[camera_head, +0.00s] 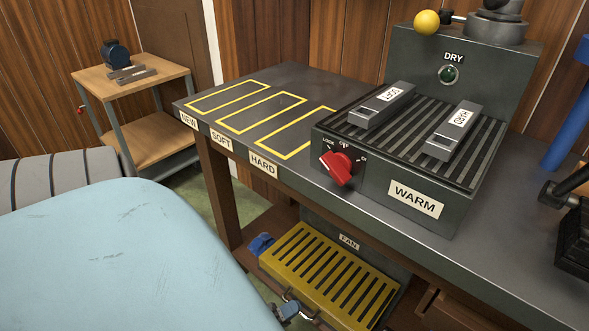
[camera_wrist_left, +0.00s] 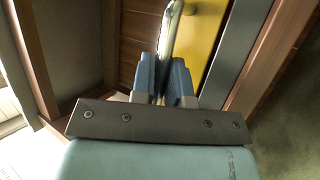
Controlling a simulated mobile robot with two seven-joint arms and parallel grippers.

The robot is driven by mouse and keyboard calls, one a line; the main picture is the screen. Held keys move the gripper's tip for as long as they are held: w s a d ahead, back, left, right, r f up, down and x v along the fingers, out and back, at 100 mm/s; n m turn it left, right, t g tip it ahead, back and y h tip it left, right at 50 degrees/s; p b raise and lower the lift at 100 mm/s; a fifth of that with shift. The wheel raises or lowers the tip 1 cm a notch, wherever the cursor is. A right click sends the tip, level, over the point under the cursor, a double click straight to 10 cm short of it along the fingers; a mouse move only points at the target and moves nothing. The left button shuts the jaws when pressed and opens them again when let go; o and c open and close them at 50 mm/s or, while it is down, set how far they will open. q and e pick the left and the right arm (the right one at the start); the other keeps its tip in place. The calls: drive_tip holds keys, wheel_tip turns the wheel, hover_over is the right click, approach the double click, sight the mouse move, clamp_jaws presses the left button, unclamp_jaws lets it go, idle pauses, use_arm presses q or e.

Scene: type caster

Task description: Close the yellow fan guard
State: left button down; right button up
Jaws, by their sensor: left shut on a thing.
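The yellow slotted fan guard (camera_head: 330,273) is below the bench in the head view, sticking out in front of a dark unit labelled FAN (camera_head: 349,242). It has a silver bar handle (camera_head: 291,295) at its front edge. My left gripper (camera_head: 287,311) is at this handle, mostly hidden behind my light blue arm. In the left wrist view, its blue fingers (camera_wrist_left: 170,85) are shut on the silver handle (camera_wrist_left: 171,38), with the yellow guard (camera_wrist_left: 197,42) just beyond. My right gripper does not show.
Above the guard is the bench (camera_head: 235,95) with yellow outlined slots. A WARM plate (camera_head: 375,150) with a red knob (camera_head: 336,168) carries two metal blocks. A blue item (camera_head: 262,245) sits left of the guard. A small wooden cart (camera_head: 130,75) stands at the back left.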

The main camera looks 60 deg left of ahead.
use_arm(q)
drive_tip(key=shift+w+a+f, duration=0.15)
drive_tip(key=shift+w+f, duration=0.15)
drive_tip(key=shift+f, duration=0.1)
drive_tip(key=shift+f+t, duration=0.15)
drive_tip(key=shift+t, duration=0.15)
drive_tip(key=c, duration=1.3)
unclamp_jaws()
drive_tip(key=shift+o, duration=0.9)
drive_tip(key=shift+f, duration=0.2)
drive_tip(key=shift+r, duration=0.1)
drive_tip(key=shift+s, duration=0.1)
drive_tip(key=shift+s, duration=0.1)
